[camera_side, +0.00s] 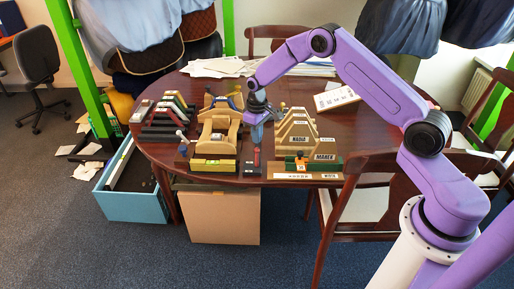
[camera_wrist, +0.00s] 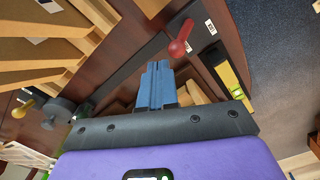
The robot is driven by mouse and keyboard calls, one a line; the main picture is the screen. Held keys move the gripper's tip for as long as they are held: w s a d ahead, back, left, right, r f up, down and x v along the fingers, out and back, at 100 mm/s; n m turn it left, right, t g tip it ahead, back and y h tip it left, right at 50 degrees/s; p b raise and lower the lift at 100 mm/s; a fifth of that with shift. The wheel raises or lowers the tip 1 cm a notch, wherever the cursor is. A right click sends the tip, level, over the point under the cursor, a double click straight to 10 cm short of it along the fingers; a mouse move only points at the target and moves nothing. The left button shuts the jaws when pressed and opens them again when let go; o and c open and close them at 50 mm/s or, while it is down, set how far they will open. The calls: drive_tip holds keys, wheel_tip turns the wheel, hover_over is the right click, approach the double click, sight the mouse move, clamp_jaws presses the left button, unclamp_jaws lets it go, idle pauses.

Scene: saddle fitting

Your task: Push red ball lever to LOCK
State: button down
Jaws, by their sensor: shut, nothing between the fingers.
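The red ball lever (camera_wrist: 177,48) stands on a dark plate near the top middle of the wrist view, with its ball end nearest the camera. White labels (camera_wrist: 210,27) lie on the plate beside it; their lettering is too small to read. My gripper (camera_wrist: 157,68) has its blue fingers together with nothing between them. The fingertips are just below the lever in the wrist view, with a small gap in the picture. In the side view my gripper (camera_side: 255,140) points down over the dark strip (camera_side: 252,168) near the table's front edge, where the red lever is small.
Wooden saddle racks stand close on both sides: a stepped one (camera_side: 297,130) to the right and a cradle (camera_side: 217,138) to the left. A yellow-topped block (camera_side: 213,163) sits left of the strip. A yellow knob (camera_wrist: 20,110) shows at the wrist view's left.

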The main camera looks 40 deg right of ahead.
sight(257, 149)
drive_tip(key=shift+f, duration=1.6)
idle(0.6)
drive_tip(key=shift+s+a, duration=0.2)
drive_tip(key=shift+a, duration=0.05)
drive_tip(key=shift+s+a+f, duration=0.15)
drive_tip(key=shift+s+a, duration=1)
drive_tip(key=shift+a, duration=0.1)
drive_tip(key=shift+s+a, duration=0.2)
drive_tip(key=shift+w+d, duration=0.55)
drive_tip(key=shift+d, duration=0.1)
drive_tip(key=shift+r, duration=3.65)
